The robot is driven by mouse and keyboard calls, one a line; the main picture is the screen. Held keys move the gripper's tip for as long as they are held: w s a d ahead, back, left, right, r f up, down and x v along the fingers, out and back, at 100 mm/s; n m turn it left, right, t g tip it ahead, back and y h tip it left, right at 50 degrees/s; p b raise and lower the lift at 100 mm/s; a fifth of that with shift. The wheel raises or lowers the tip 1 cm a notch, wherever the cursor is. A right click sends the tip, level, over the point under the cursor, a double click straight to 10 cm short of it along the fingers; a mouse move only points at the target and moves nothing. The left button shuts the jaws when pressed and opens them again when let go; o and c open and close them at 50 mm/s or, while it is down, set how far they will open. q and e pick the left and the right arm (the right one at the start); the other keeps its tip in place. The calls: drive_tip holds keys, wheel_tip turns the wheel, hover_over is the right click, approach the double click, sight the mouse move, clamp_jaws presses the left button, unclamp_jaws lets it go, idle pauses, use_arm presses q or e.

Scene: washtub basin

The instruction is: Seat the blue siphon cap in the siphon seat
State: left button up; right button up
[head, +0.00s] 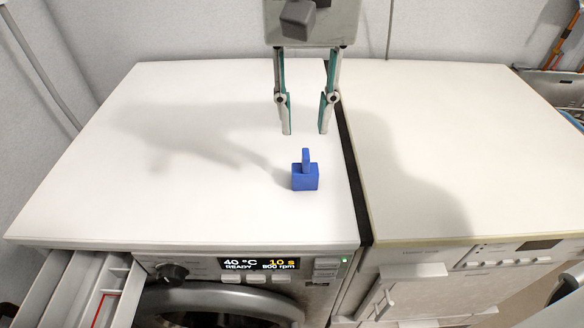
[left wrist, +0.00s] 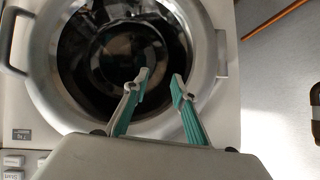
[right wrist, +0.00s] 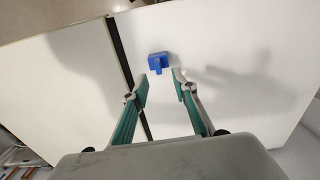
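The blue siphon cap (head: 305,177), a block with an upright tab, stands on the white top of the left washing machine (head: 200,150), near its right edge. My right gripper (head: 305,130) is open and empty above the machine top, behind the cap in the head view and apart from it. In the right wrist view the cap (right wrist: 159,62) lies just beyond the open fingertips (right wrist: 160,72). My left gripper (left wrist: 162,75) is open and empty in front of a round washer door (left wrist: 135,60). An open detergent drawer (head: 90,285) juts out at the front left; the siphon seat is not discernible.
A dark gap (head: 352,170) separates the left machine from the right appliance (head: 440,150), whose top is bare. The control panel display (head: 260,264) reads 40 °C, READY, 10 s, 800 rpm. Walls stand behind and to the left. Free room surrounds the cap.

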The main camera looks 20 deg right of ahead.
sight(306, 155)
drive_tip(key=f+b, duration=0.1)
drive_tip(key=f, duration=0.3)
drive_tip(key=f+b, duration=0.1)
drive_tip(key=f, duration=0.3)
drive_tip(key=shift+d+f, duration=0.2)
drive_tip(key=shift+f, duration=0.1)
drive_tip(key=shift+s+r, duration=0.15)
clamp_jaws()
